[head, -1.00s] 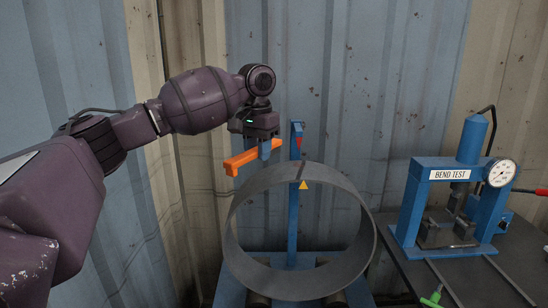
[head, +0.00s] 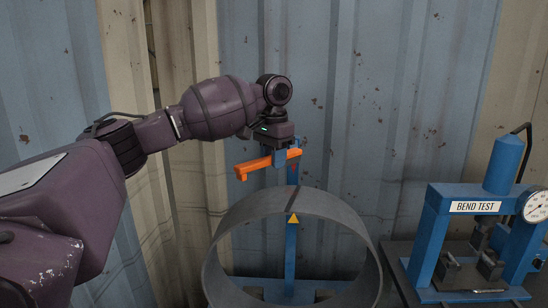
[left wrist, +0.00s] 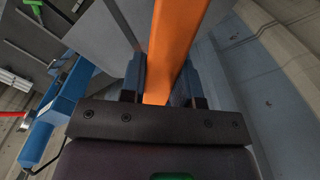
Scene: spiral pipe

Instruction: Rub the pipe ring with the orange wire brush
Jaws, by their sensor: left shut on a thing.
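My left gripper (head: 280,160) is shut on the orange wire brush (head: 254,166). The brush lies roughly level above the pipe ring, its right end in front of the top of the blue post. The left wrist view also shows the brush (left wrist: 175,40) between the two fingers. The pipe ring (head: 248,211) is a wide grey band standing on edge, with a dark seam across its top. In the head view a gap shows between brush and ring. The brush's bristles cannot be made out. My right gripper is not in view.
A blue post (head: 291,250) stands behind the ring, with a yellow triangle (head: 293,218) near the seam. A blue bend test press (head: 432,235) with a gauge (head: 537,205) stands on the dark bench at right. A corrugated wall (head: 370,120) closes off the back.

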